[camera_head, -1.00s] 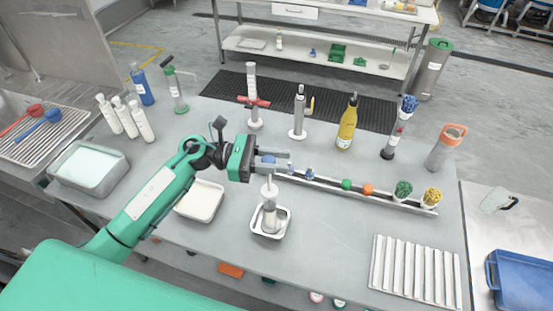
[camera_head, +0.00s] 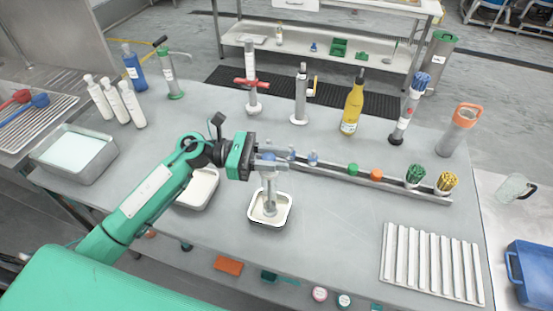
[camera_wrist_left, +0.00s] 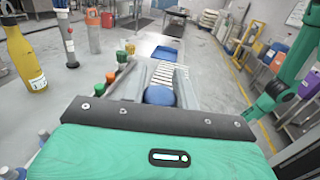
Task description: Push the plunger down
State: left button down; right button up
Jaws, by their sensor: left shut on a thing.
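The press (camera_head: 269,203) is a clear, upright cylinder standing in a small white tray (camera_head: 251,220) on the table. Its plunger has a pale rod topped by a blue knob (camera_wrist_left: 160,95). My left gripper (camera_head: 274,157) is directly above the cylinder, shut around the blue knob. In the left wrist view the knob sits between the two grey fingers. The fingers partly hide the knob in the head view. My right gripper is not seen; part of a green arm shows at the right of the wrist view.
A slotted rail (camera_head: 380,180) with green and orange balls and filled cups lies behind and right of the press. A white tray (camera_head: 199,188) is at its left, a ridged white rack (camera_head: 432,262) at its right. Bottles and stands line the back. Table between press and rack is clear.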

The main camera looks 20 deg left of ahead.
pick_arm(q)
jog(key=shift+s+f, duration=0.15)
jog(key=shift+f, duration=0.1)
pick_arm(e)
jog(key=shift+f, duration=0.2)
pick_arm(q)
jog(key=shift+f, duration=0.1)
jog(key=c, duration=1.3)
grip_release()
jog(key=shift+o, duration=1.2)
jog(key=s+a+b, duration=0.1)
jog(key=a+b, duration=0.4)
jog(key=a, duration=0.8)
jog(key=shift+s+a, duration=0.3)
jog(key=shift+s, duration=0.1)
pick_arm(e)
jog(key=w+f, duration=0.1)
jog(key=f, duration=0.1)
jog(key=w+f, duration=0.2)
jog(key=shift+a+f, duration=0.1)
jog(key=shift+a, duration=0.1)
